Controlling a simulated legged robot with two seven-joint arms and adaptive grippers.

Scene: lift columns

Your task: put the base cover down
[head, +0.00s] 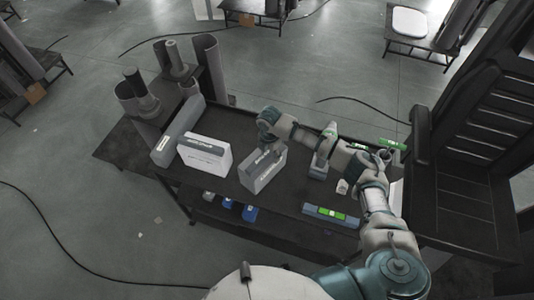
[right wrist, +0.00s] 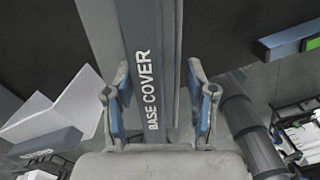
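The base cover (head: 261,174) is a grey box-like part with a blue-grey labelled strip. In the head view it is over the middle of the dark table (head: 290,205), right of a white box. My right gripper (head: 267,148) is above it, pointing down. My left gripper is not in view.
A white labelled box (head: 205,156) and a long grey part (head: 178,130) stand to the left. Grey cylinders (head: 138,95) stand at the far left. A green-marked bar (head: 331,215) lies near the front right edge. Blue bins (head: 237,208) are on the lower shelf.

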